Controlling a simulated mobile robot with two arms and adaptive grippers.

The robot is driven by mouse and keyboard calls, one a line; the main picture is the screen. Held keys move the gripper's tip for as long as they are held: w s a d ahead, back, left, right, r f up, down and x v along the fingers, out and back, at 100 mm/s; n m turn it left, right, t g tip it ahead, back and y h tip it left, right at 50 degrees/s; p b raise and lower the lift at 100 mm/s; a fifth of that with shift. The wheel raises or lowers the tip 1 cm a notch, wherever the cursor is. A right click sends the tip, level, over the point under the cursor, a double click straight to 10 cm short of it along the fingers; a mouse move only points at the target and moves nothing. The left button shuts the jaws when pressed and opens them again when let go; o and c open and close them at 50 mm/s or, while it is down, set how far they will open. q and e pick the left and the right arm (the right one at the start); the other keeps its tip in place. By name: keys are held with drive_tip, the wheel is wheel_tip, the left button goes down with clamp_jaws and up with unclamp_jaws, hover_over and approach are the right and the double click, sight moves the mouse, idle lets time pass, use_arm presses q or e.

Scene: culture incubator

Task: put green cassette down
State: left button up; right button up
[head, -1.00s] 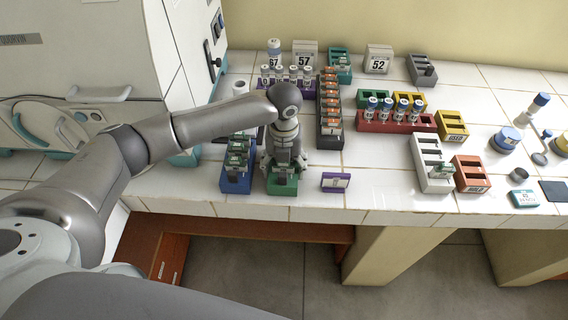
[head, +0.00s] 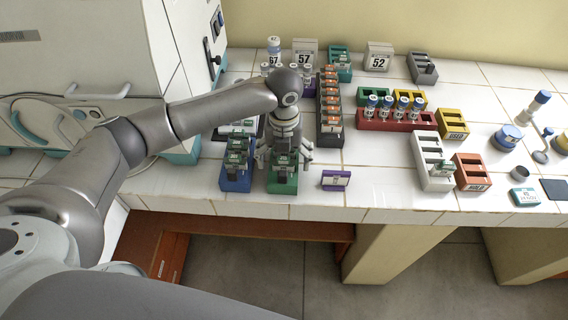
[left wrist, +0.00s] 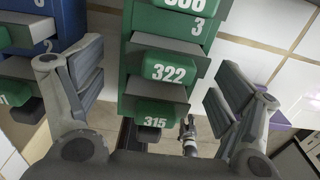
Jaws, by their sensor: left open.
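A green rack (head: 284,186) stands at the front of the white tiled bench. It holds green cassettes, and one (head: 284,160) shows below my left gripper (head: 286,152). In the left wrist view the green rack (left wrist: 127,58) holds green cassettes marked 322 (left wrist: 170,72) and 315 (left wrist: 155,120). My left gripper (left wrist: 150,95) is open, with one finger on each side of the rack, apart from the cassettes. The cassettes sit in the rack's slots. My right gripper is out of view.
A blue rack (head: 235,181) with green cassettes stands close on the left. A small purple block (head: 336,180) lies to the right, and a dark rack (head: 330,139) of orange cassettes stands behind. Bare bench lies right of the purple block.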

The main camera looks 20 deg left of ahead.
use_arm(q)
wheel_tip(320, 180, up, 10)
drive_tip(key=b, duration=0.1)
drive_tip(key=shift+f, duration=0.2)
idle(0.4)
